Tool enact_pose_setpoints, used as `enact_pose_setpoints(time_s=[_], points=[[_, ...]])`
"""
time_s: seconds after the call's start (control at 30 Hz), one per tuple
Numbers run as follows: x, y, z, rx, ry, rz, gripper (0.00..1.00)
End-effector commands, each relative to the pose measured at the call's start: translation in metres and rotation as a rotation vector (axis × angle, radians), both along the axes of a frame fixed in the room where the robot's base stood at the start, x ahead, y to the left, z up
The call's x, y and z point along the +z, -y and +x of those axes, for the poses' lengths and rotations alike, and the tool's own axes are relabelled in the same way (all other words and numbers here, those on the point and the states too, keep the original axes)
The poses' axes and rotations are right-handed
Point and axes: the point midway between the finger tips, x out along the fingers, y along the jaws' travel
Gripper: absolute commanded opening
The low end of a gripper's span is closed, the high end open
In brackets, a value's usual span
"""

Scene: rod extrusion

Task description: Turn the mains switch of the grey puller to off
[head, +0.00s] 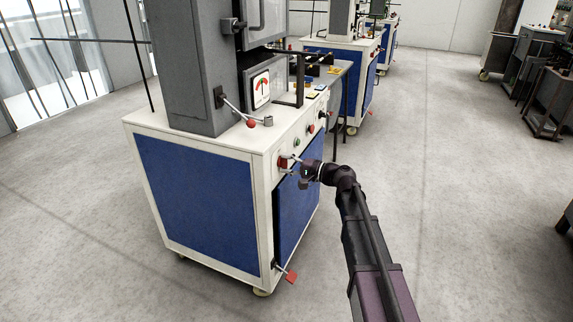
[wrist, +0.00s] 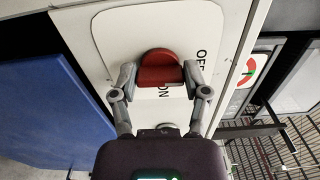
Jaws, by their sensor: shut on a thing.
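The grey puller (head: 190,75) is a grey column on a white cabinet with blue panels, left of centre in the head view. Its red mains switch (head: 282,162) is on the white front strip near the corner. In the wrist view the switch is a rounded red knob (wrist: 159,66) on a white plate marked OFF to its right and ON just below it. My gripper (wrist: 160,74) is shut on the knob, one finger on each side. I cannot tell the knob's exact pointing direction.
A lever with a red ball (head: 251,124) sticks out above the strip, and a red-ended lever (head: 291,277) is low on the cabinet. A gauge (head: 261,89) is on the column. Similar machines (head: 340,50) stand behind.

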Motion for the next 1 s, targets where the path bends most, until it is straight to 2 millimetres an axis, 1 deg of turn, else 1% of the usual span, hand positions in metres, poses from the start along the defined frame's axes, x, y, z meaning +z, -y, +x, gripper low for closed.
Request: enact_pose_setpoints(time_s=[0.2,0.6,0.63,0.67,0.7,0.73,1.0], points=[[0.0006,-0.0013,0.0019,-0.001,0.047,-0.014,0.12],[0.0006,-0.0010,0.0019,-0.001,0.053,-0.016,0.12],[0.0006,-0.0010,0.0019,-0.001,0.053,-0.016,0.69],[0.0005,-0.0009,0.0018,-0.001,0.053,-0.016,0.78],[0.0005,-0.0007,0.0018,-0.001,0.052,-0.017,0.90],[0.0004,-0.0007,0.0016,-0.001,0.052,-0.017,0.94],[0.0001,0.0000,0.0008,-0.001,0.052,-0.018,0.94]])
